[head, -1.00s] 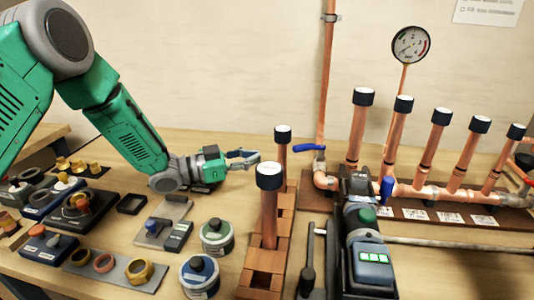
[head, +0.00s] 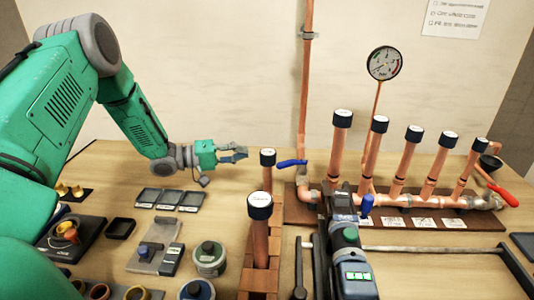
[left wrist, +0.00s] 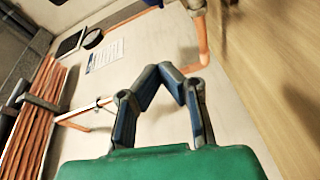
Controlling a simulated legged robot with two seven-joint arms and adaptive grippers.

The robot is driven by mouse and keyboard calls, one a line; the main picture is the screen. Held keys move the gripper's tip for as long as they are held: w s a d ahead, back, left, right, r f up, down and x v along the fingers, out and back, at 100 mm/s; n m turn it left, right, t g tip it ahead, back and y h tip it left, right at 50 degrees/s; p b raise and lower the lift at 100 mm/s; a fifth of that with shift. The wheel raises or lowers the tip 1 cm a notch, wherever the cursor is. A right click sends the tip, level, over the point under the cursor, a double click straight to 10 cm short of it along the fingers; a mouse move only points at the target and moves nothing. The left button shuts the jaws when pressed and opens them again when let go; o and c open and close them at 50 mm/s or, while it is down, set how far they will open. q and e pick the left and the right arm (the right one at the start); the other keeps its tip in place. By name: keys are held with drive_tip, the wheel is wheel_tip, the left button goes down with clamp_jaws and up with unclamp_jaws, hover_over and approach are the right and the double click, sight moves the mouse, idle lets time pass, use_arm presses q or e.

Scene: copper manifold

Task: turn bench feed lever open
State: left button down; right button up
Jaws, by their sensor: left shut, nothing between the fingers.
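The blue lever (head: 292,163) sits on the copper feed pipe near the elbow at the left end of the manifold (head: 408,200). It points left, roughly level. My left gripper (head: 243,153) is to the left of the lever's free end, above the bench, with a gap between them. Its fingers are shut and empty; the left wrist view also shows the fingertips (left wrist: 172,72) together. A blue piece at the top edge of that view is too cut off to identify surely. My right gripper is not in view.
Two capped upright copper pipes (head: 260,215) stand on a wooden block just right of my left gripper. Dark trays (head: 168,197) lie below the gripper.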

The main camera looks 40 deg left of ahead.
sight(292, 163)
use_arm(q)
drive_tip(key=w+d+f+p, duration=0.1)
drive_tip(key=w+d, duration=0.3)
drive_tip(key=d, duration=0.4)
drive_tip(key=shift+w+d+f, duration=0.2)
drive_tip(key=shift+w+d, duration=0.2)
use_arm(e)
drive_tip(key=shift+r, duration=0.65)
use_arm(q)
drive_tip(key=shift+a, duration=0.2)
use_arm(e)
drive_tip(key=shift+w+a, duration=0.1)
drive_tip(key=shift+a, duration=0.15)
